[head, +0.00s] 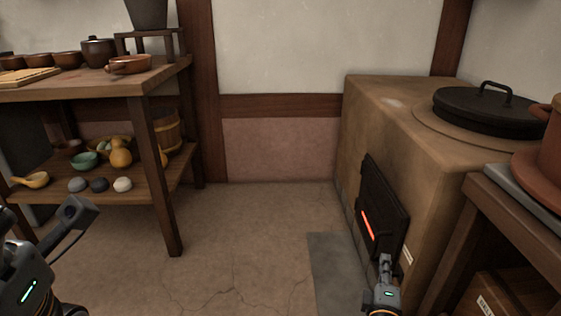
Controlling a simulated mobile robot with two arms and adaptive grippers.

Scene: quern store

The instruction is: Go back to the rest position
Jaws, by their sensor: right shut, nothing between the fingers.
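My right gripper (385,262) is at the lower right, in front of the stove's dark door. Its fingers are together and nothing shows between them. It points away from me, above the floor. Part of my left arm and gripper (72,212) shows at the lower left edge, near the wooden shelf table. It is cut off by the frame, and I cannot tell how its fingers stand.
A clay stove (390,120) with a black lid (487,110) and a glowing firebox door (383,207) stands right. A table (505,225) with a brown pot (548,150) is nearer. A shelf table (100,85) with crockery stands left. The middle floor (245,235) is clear.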

